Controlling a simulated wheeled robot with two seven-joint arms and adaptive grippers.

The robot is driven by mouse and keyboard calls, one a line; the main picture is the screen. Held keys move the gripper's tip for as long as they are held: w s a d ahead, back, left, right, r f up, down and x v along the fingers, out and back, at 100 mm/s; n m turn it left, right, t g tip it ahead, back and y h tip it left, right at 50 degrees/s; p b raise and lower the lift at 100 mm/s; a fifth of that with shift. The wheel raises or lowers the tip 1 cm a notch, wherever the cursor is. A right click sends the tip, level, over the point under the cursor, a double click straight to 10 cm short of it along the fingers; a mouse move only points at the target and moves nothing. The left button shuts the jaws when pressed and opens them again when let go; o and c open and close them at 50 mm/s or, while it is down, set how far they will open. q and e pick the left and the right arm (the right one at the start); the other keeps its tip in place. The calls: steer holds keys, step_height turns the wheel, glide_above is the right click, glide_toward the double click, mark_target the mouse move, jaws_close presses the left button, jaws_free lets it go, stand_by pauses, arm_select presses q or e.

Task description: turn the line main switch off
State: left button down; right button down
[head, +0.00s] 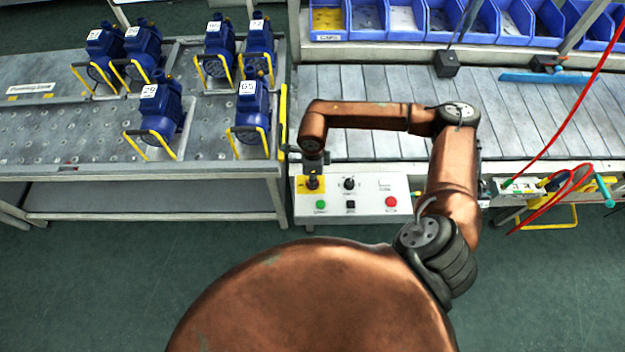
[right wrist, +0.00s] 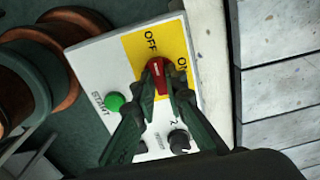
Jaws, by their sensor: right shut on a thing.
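The line main switch is a red rotary handle (right wrist: 157,76) on a yellow plate (right wrist: 134,48) marked OFF and ON. In the right wrist view the handle's long side appears to run toward the OFF mark, with its lower part partly hidden by the fingers. My right gripper (right wrist: 164,80) is shut on the handle, one finger on each side. In the head view my right gripper (head: 312,180) points down at the yellow plate on the left of the white control panel (head: 370,187), and hides most of the switch. My left gripper is not in view.
The panel also has a green START button (head: 320,205), a black selector knob (head: 349,184) and a red button (head: 391,202). Blue pumps (head: 161,108) stand on the left bench. The slatted conveyor (head: 385,140) lies behind the panel. A red hose (head: 570,115) hangs at right.

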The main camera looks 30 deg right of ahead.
steer(key=shift+a, duration=0.15)
stand_by(0.3)
steer(key=c, duration=2)
jaws_free()
steer(key=shift+w, duration=0.1)
steer(key=shift+o, duration=0.2)
step_height(320, 180, up, 12)
